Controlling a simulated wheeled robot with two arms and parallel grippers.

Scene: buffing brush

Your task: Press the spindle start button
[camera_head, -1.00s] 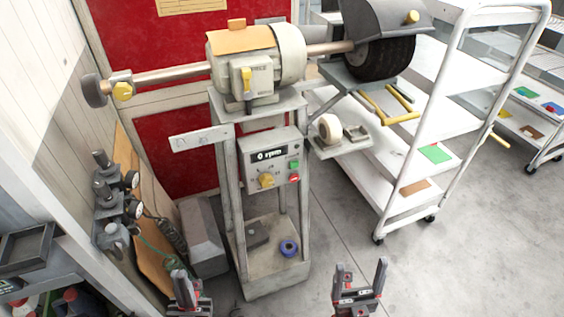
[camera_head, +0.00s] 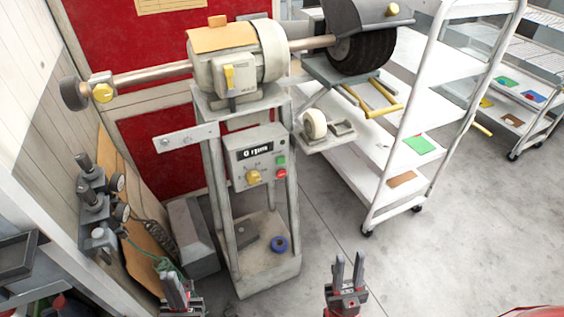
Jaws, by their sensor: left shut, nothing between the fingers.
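The machine's control panel (camera_head: 256,158) faces me on the front of the grey stand, with a display reading "0 rpm". A green button (camera_head: 281,160) sits on its right side, directly above a red button (camera_head: 281,174). A yellow knob (camera_head: 253,177) is to their left. My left gripper (camera_head: 174,279) is shut and empty at the bottom, left of the stand's base. My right gripper (camera_head: 349,262) is at the bottom, right of the base, empty, with a narrow gap between its upright fingers. Both grippers are apart from the panel and below it in the picture.
The motor (camera_head: 236,65) with its long shaft and dark brush wheel (camera_head: 360,52) tops the stand. A small side shelf (camera_head: 325,140) juts out right of the panel. A white cart (camera_head: 385,170) stands at right.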

